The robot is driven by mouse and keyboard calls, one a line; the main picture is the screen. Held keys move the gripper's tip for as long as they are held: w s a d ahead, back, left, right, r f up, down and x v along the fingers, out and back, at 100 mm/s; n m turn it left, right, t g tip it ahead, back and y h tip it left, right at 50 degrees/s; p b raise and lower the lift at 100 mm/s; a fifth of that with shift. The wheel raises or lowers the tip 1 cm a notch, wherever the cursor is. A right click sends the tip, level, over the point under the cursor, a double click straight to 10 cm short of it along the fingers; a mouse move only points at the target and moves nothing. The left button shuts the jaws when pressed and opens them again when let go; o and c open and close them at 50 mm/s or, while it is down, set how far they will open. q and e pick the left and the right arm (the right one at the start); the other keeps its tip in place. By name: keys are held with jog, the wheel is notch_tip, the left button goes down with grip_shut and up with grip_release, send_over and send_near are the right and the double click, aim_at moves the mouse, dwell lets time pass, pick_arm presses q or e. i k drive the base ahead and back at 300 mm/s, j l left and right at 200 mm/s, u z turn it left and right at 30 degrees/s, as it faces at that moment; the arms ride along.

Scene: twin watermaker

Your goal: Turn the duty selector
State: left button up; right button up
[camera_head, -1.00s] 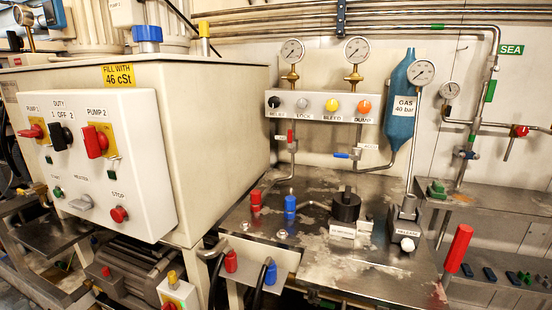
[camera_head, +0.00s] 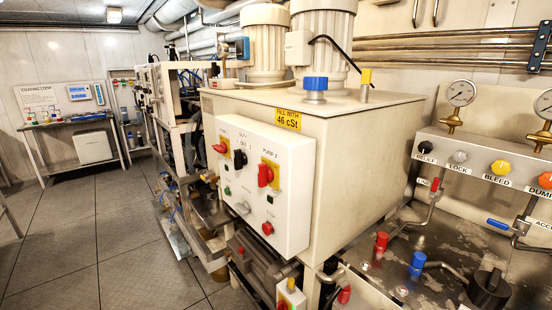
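The duty selector (camera_head: 240,158) is a black knob on the front of a white control box, under a small DUTY label with OFF and 2 marks. Its exact pointing is too small to tell. The white control box (camera_head: 290,226) also carries a red pump 1 switch (camera_head: 220,148) on a yellow plate to the left and a red pump 2 switch (camera_head: 265,175) on a yellow plate to the right. A red stop button (camera_head: 267,228) sits low on the box. Neither of my grippers shows in the view.
The control box is fixed to a large cream tank (camera_head: 350,150) with motors on top. A steel bench (camera_head: 440,240) with red and blue fittings stands at the right. Open tiled floor (camera_head: 110,240) lies at the left, with a table (camera_head: 70,121) at the back left.

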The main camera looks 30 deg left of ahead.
aim_at(240, 160)
jog(key=u, duration=1.2)
